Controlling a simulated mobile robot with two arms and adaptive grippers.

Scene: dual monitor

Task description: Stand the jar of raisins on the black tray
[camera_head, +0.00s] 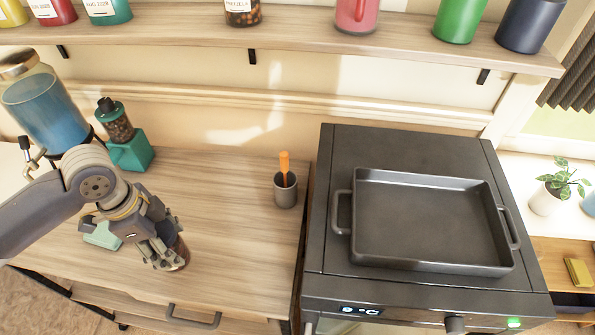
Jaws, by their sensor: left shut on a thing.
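My left gripper (160,258) is shut on a small dark brown jar (181,256), which I take to be the jar of raisins. The fingers hide most of the jar, and no label shows. It is over the front part of the wooden counter; I cannot tell whether its base touches the wood. The black tray (430,259) lies on top of the dark oven at the right, its inside empty, with a handle at each side. It is well to the right of my left gripper. My right gripper is not in view.
A grey cup (285,191) with an orange-handled tool stands between jar and oven (400,142). A teal grinder (130,150) and a blue-filled dispenser (45,108) stand at the left. A shelf (300,38) with several jars and mugs runs above. The counter's middle is clear.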

